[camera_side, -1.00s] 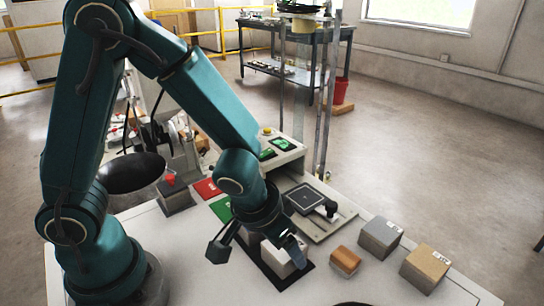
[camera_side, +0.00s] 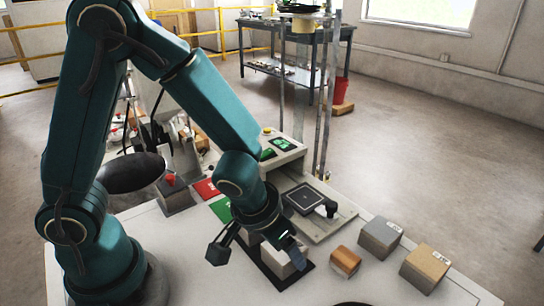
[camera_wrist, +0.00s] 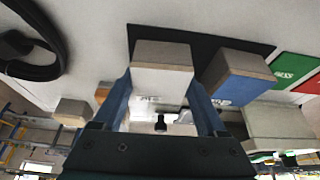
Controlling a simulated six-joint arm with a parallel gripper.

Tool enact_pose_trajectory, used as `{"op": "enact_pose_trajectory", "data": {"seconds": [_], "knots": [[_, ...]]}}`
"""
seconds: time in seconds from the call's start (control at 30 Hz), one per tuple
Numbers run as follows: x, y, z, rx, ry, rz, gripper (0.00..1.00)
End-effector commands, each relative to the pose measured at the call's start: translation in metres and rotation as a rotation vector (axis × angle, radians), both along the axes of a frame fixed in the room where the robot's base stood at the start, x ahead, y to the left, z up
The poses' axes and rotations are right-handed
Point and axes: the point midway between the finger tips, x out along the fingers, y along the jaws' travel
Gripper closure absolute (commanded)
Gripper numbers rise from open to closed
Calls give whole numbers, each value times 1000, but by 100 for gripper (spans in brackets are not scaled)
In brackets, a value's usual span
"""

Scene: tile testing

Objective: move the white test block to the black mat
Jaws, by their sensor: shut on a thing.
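The white test block (camera_side: 279,262) is between the fingers of my gripper (camera_side: 296,252), which is shut on it. The wrist view shows the block (camera_wrist: 160,80) between the two blue fingers, its white side and a grey-brown face visible. The black mat (camera_side: 292,282) lies under the block in the side view and shows behind it in the wrist view (camera_wrist: 205,38). I cannot tell whether the block touches the mat. A second block, with a blue face (camera_wrist: 232,88), is beside it over the mat in the wrist view.
A brown block (camera_side: 346,260), a grey block (camera_side: 380,237) and a tan box (camera_side: 426,266) stand to the right. A station with a dark plate (camera_side: 304,199) is behind. Red (camera_side: 205,188) and green (camera_side: 220,209) cards lie behind the gripper. The white table front is clear.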

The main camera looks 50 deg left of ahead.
Motion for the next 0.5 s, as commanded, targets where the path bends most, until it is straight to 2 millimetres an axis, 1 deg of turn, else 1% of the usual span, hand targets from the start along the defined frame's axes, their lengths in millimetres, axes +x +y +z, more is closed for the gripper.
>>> {"op": "enact_pose_trajectory", "data": {"seconds": [0.47, 0.5], "knots": [[0, 0, -4, 0, 0, 0, 100], [0, 0, -4, 0, -1, 1, 10]]}}
